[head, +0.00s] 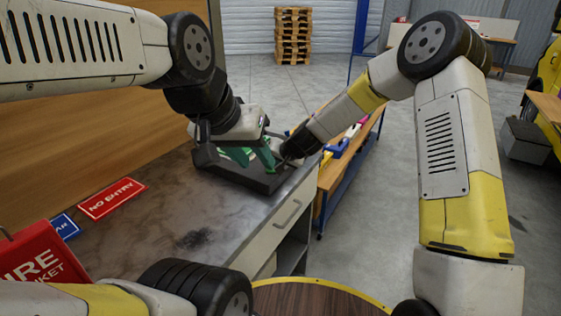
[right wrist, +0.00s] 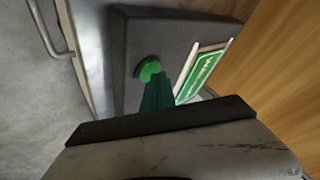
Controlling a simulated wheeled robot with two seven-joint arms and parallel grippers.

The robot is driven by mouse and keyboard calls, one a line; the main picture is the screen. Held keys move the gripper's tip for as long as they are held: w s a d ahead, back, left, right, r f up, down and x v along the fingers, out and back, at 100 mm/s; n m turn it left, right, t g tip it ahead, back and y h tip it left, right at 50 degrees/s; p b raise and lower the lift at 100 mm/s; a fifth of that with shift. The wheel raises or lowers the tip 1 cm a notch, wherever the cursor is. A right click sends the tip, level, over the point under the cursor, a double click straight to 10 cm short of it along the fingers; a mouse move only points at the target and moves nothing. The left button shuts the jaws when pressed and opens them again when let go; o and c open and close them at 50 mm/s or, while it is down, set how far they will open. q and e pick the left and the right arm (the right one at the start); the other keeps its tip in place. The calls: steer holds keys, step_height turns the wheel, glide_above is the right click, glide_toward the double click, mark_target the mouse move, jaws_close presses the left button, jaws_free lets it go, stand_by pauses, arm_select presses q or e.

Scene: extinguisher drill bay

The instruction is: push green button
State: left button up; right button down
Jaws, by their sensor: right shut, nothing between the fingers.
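The green button (right wrist: 148,68) is round and sits on the face of a dark grey box (right wrist: 150,35). In the right wrist view my right gripper (right wrist: 158,82) is shut and empty. Its dark green fingertips are right by the button's lower edge; I cannot tell whether they touch. In the head view the box (head: 223,172) lies on the workbench, and the button is hidden by my grippers. My left gripper (head: 252,155) is above the box, close to my right one; its jaw opening is unclear among overlapping green parts.
A green sign with a pale frame (right wrist: 205,70) stands beside the button. On the workbench (head: 165,225) lie a red NO ENTRY sign (head: 112,199) and a blue sign (head: 65,227). Pallets (head: 293,35) stand far back.

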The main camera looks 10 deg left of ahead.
steer(key=shift+f, duration=0.2)
stand_by(0.4)
steer(key=shift+r, duration=0.55)
steer(key=shift+r, duration=0.1)
steer(key=shift+r, duration=2.95)
